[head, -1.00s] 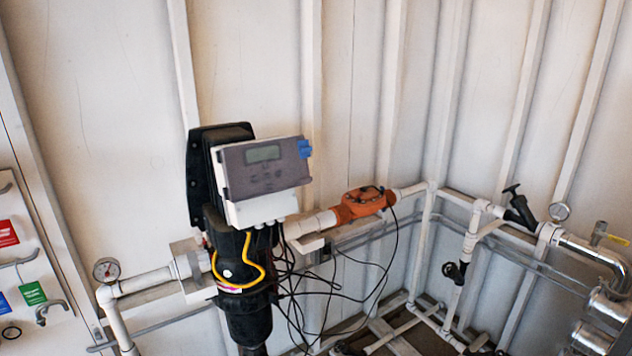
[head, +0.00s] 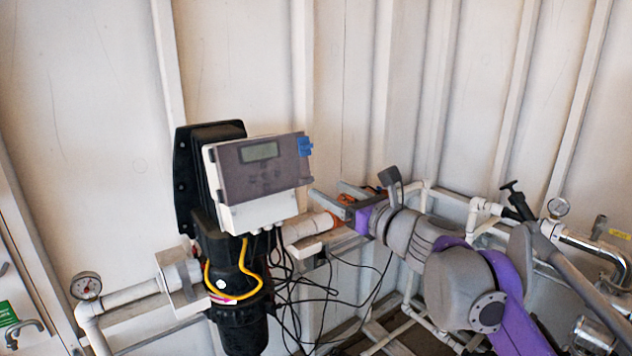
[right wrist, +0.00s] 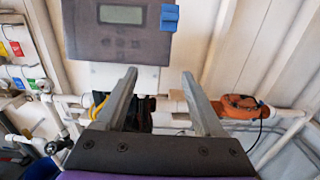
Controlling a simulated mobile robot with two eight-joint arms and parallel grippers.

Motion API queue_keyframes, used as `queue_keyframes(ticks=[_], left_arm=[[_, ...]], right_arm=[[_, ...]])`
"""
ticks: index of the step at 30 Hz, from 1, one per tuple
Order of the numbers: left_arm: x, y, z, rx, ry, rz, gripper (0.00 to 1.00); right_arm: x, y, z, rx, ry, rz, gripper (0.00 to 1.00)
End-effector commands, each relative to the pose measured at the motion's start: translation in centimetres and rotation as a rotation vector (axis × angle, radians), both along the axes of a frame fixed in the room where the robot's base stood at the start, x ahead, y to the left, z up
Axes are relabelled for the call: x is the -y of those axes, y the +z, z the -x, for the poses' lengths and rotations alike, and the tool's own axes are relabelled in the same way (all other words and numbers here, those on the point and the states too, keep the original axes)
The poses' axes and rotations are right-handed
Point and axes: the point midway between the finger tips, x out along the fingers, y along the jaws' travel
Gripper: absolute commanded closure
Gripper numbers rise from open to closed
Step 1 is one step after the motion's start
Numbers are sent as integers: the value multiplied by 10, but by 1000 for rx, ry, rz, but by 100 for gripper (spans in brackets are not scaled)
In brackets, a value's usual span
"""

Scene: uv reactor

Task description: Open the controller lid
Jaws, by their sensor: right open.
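The controller (head: 258,178) is a white box with a dark grey front lid (head: 262,170), a small display and a blue latch (head: 305,146) at its upper right edge. The lid looks shut. In the right wrist view the lid (right wrist: 112,42) and blue latch (right wrist: 169,18) are ahead, above the fingertips. My right gripper (head: 328,196) is open and empty, to the right of the controller and a little below the latch, apart from it. In the right wrist view its two fingers (right wrist: 158,82) are spread wide. My left gripper is not in view.
White pipes run along the wall, with a pressure gauge (head: 86,286) at left and another (head: 558,207) at right. An orange pipe fitting (right wrist: 240,106) lies right of my right gripper. Black cables (head: 300,290) hang below the controller. The wall above is clear.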

Motion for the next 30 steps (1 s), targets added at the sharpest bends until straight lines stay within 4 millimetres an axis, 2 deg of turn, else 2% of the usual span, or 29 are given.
queue_keyframes(ticks=[3, 10, 22, 23, 30], left_arm=[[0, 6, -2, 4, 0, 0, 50], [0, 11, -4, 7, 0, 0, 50], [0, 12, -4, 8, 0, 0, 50], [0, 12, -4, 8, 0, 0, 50], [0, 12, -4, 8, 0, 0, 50]], right_arm=[[-15, 2, -20, 2, 3, 1, 30], [-34, 1, -46, 2, 2, 2, 30], [-39, 0, -53, 2, 1, 4, 30], [-39, 0, -53, 2, 1, 4, 32], [-39, 0, -53, 2, 1, 4, 75]])
